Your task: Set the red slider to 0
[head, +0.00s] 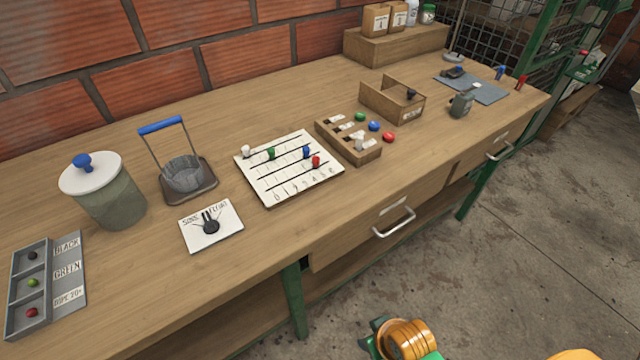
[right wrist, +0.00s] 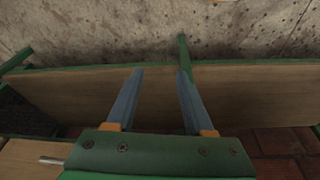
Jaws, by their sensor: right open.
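The white slider board (head: 275,191) lies on the workbench, with dark slots and a row of small marks along its near edge that are too small to read surely. The red slider (head: 315,162) sits toward the right end of the slot nearest the marks. The blue slider (head: 306,152), green slider (head: 271,153) and white slider (head: 246,151) sit on the other slots. My right gripper (right wrist: 160,72) is open and empty in the right wrist view, away from the board, in front of the bench. My left gripper is not in view.
A card with a black knob (head: 228,232) lies left of the board. A drawer handle (head: 394,222) sticks out from the bench front. Bare bench lies before the board.

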